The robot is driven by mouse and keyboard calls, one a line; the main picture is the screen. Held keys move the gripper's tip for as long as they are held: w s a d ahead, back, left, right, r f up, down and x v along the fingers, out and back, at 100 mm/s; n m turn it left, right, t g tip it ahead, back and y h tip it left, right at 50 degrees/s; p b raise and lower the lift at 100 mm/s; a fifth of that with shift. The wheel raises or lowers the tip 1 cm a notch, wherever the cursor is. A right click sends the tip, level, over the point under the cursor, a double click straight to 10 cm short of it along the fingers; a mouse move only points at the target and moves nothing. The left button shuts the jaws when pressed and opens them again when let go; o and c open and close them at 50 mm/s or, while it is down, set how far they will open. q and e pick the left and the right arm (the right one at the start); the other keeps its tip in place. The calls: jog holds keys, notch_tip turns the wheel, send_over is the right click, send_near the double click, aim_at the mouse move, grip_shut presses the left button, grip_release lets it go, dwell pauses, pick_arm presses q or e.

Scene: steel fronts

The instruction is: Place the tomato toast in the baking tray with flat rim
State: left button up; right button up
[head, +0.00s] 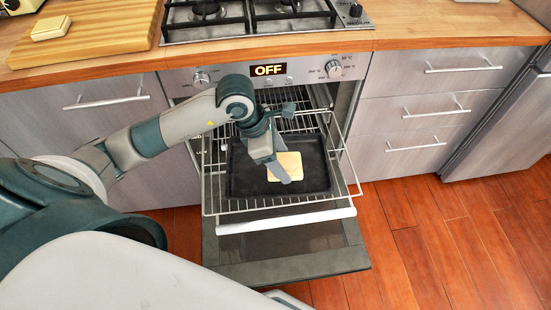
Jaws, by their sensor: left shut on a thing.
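A pale, square slice of toast (291,160) is in the black baking tray (318,184), at or just above its floor; I cannot tell if it touches. No tomato shows on it. The tray has a low rim and rests on the wire rack, pulled out of the open oven. My left gripper (284,172) reaches down into the tray and is shut on the toast, covering its left part. My right gripper is not in view.
The wire rack (213,187) sticks out over the lowered oven door (290,247). The oven display reads OFF. A wooden board (100,32) with another pale slice (51,27) lies on the counter at left. A gas hob (255,15) is above the oven. Floor at right is clear.

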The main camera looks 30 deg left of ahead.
pick_arm(q)
jog(key=w+a+f, duration=0.3)
jog(key=w+a, duration=0.1)
jog(key=shift+f, duration=0.15)
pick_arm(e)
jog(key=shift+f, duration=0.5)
pick_arm(q)
jog(key=shift+s+f, duration=0.1)
jog(key=shift+f, duration=0.15)
notch_tip(320, 180, down, 3)
jog(key=shift+r, duration=0.1)
jog(key=shift+f+p, duration=0.3)
jog(key=shift+f, duration=0.05)
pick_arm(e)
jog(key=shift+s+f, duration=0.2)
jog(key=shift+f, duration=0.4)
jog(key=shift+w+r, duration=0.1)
